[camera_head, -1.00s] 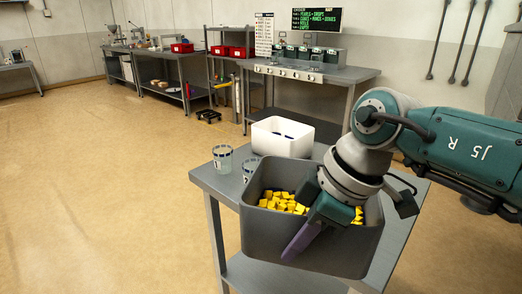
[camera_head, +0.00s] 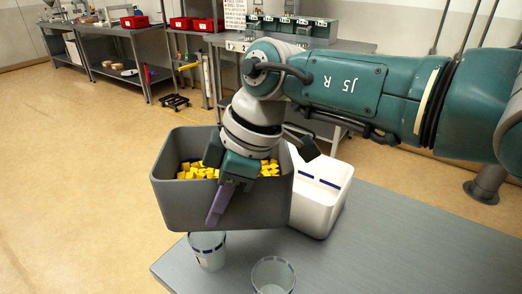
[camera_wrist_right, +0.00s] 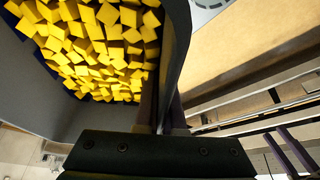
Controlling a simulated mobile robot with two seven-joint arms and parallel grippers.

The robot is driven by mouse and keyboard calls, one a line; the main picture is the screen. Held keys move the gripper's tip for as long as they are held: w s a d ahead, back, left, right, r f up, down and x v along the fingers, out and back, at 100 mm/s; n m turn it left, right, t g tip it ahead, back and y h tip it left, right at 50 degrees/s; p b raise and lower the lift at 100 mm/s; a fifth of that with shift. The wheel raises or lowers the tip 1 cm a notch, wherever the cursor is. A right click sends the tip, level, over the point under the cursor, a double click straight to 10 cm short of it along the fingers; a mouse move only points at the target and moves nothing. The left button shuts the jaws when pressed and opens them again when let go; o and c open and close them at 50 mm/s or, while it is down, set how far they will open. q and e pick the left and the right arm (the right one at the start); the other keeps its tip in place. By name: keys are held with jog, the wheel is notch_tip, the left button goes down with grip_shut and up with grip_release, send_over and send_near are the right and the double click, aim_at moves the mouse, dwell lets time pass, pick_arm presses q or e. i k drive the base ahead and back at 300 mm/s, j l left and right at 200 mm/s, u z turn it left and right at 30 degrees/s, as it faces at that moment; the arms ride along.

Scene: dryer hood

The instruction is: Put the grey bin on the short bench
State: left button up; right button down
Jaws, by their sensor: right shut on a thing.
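The grey bin (camera_head: 255,208) is full of yellow blocks (camera_head: 198,170) and hangs from my right gripper (camera_head: 226,192). The gripper is shut on the bin's near wall, with one purple finger outside it. In the right wrist view the bin wall (camera_wrist_right: 176,50) runs between the fingers, and the yellow blocks fill the inside to its left. In the head view the bin is in front of and left of the white bin, over the corner of a grey table. The short bench cannot be told apart for certain from the other tables. My left gripper is not in view.
A white bin (camera_head: 322,200) and two clear cups (camera_head: 207,250) (camera_head: 273,276) stand on the near grey table (camera_head: 400,250). Benches with red bins (camera_head: 134,22) line the back wall. A low black stand (camera_head: 174,101) is on the floor. Open floor (camera_head: 70,190) lies to the left.

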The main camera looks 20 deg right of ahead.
aim_at(437, 266)
jog(key=i+j+z, duration=0.15)
jog(key=i+z, duration=0.3)
jog(key=i+j+z, duration=0.3)
jog(key=z, duration=0.5)
jog(key=i+j+z, duration=0.1)
jog(key=z, duration=0.25)
jog(key=j+z, duration=0.15)
jog(key=z, duration=0.2)
